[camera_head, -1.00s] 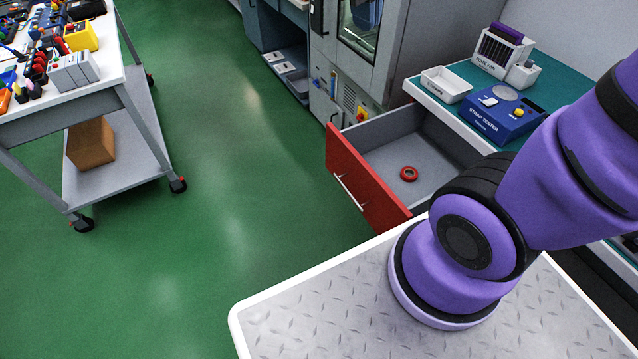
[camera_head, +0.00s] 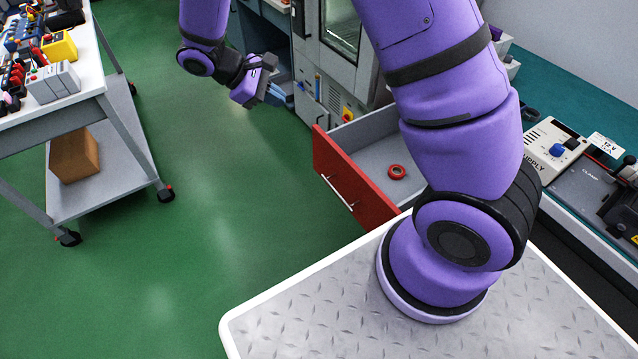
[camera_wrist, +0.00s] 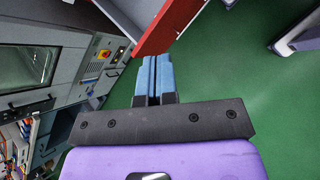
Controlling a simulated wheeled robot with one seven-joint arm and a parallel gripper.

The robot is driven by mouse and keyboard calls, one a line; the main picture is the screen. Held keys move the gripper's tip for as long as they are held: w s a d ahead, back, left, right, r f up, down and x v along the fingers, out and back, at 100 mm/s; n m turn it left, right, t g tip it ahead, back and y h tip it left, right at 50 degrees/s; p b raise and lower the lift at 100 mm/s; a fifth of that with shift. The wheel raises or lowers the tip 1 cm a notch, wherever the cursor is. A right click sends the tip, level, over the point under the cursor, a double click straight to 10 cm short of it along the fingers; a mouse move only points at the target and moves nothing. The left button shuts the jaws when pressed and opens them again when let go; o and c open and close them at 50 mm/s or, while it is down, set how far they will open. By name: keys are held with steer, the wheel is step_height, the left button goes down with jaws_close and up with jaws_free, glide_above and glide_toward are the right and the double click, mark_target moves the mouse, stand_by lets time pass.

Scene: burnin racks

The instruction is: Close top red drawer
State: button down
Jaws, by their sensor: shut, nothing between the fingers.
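The top red drawer (camera_head: 352,181) stands pulled out from the bench in the head view, with its grey inside showing and a pale bar handle (camera_head: 337,193) on its red front. A red ring (camera_head: 397,172) lies on its floor. The red front also shows in the wrist view (camera_wrist: 155,27), at the top, beyond my fingertips. My gripper (camera_head: 275,92) is up and left of the drawer in the head view, apart from it. In the wrist view its blue fingers (camera_wrist: 154,72) are together and empty. My arm hides part of the drawer's right side and the bench.
A grey cabinet (camera_head: 331,62) with a glass door stands behind the drawer. A white cart (camera_head: 100,187) with tools and a brown box (camera_head: 74,155) stands at the left. Green floor between cart and drawer is clear. A power supply (camera_head: 553,146) sits on the bench.

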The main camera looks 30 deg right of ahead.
steer(key=w+a+f+n+h, duration=0.1)
steer(key=a+f+n+h, duration=0.25)
steer(key=f, duration=1.35)
steer(key=n+t+h, duration=0.4)
steer(key=n, duration=0.2)
glide_toward(326, 181)
steer(key=d, duration=0.2)
steer(key=d+f, duration=0.1)
steer(key=d, duration=0.4)
steer(key=shift+w+d+f, duration=0.15)
steer(key=shift+w+d, duration=0.05)
steer(key=shift+w, duration=0.1)
steer(key=d, duration=2.3)
steer(key=w+d, duration=0.1)
steer(key=d, duration=1)
steer(key=shift+w+d, duration=0.1)
steer(key=shift+d, duration=1)
steer(key=shift+d, duration=0.1)
